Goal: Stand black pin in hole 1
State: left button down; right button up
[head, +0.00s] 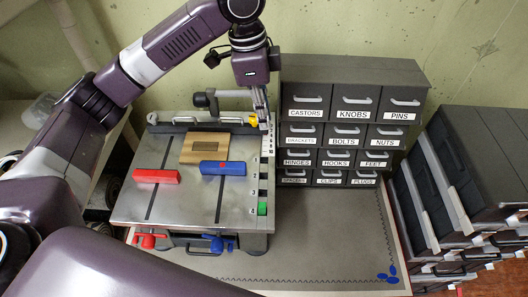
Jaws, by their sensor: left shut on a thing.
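My left gripper (263,118) points down at the back right corner of the grey metal work table. It is shut on a small dark thing, taken to be the black pin, which the fingers mostly hide. Below the fingertips runs a narrow strip (265,170) with small numbered labels along the table's right edge. A green piece (262,208) sits near its front end, by the label 4. Hole 1 is too small to make out, and the gap between pin and strip cannot be judged. My right gripper is out of view.
On the table lie a red block (156,176), a blue block (223,168) and a wooden piece (205,147). A yellow part (253,121) is beside the gripper. Labelled drawers (344,146) stand close on the right. Blue pieces (388,275) lie on the otherwise clear grey mat (320,240).

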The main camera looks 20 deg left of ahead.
aim_at(263, 158)
pick_arm(q)
notch_tip(263, 158, down, 14)
jog(key=p, duration=0.3)
jog(key=shift+r, duration=0.1)
jog(key=shift+s+f, duration=0.4)
jog(key=shift+f, duration=0.25)
jog(key=c, duration=2)
grip_release()
jog(key=shift+f, duration=0.1)
jog(key=shift+o, duration=0.3)
jog(key=shift+w+f, duration=0.1)
jog(key=shift+w, duration=0.05)
